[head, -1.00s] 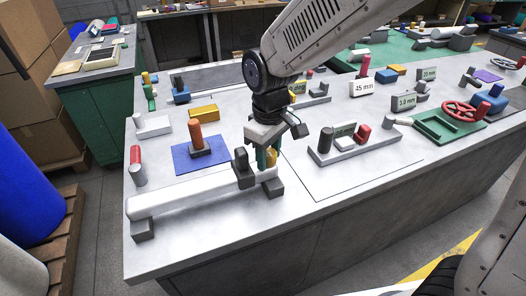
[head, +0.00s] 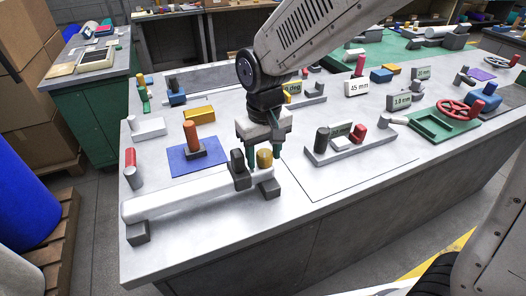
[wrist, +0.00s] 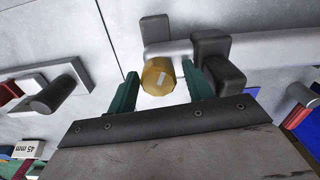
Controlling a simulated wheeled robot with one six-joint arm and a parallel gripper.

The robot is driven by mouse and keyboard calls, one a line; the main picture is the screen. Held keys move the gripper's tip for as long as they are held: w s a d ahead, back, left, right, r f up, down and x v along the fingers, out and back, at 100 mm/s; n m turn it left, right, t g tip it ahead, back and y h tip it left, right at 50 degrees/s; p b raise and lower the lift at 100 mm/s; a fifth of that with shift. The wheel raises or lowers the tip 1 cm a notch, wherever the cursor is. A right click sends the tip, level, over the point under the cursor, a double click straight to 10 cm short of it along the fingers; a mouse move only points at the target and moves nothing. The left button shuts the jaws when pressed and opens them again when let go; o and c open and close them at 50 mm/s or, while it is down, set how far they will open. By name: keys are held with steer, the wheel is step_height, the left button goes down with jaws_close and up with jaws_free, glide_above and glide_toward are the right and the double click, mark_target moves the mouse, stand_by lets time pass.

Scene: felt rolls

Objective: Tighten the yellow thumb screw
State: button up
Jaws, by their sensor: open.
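The yellow thumb screw (head: 264,159) is a short knurled-looking cylinder at the right end of a white roll (head: 180,200), beside a dark upright block (head: 239,170). My gripper (head: 265,155) points down over it, open, with a green finger to either side. In the wrist view the screw (wrist: 158,77) shows its round top with a pale mark.
A blue mat (head: 187,163) with an orange-handled tool stands left of the gripper. A grey stand (head: 350,146) with a dark and a red peg is to the right. The bench front edge is close, and bare grey top lies between the roll and that stand.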

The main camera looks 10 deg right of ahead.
mark_target(266, 155)
steer(key=shift+r, duration=2.4)
steer(key=shift+s+d+f, duration=0.15)
steer(key=shift+s+d, duration=0.05)
steer(key=shift+s, duration=0.1)
steer(key=s+d+r+m, duration=0.2)
steer(key=s+d+r, duration=0.1)
steer(key=s+d, duration=0.6)
steer(key=s+d+r+m+t, duration=0.1)
steer(key=s+d+r, duration=0.3)
steer(key=s+d, duration=0.6)
steer(key=shift+d+m, duration=0.3)
steer(key=shift+m, duration=0.4)
steer(key=shift+a, duration=0.15)
steer(key=shift+c, duration=0.4)
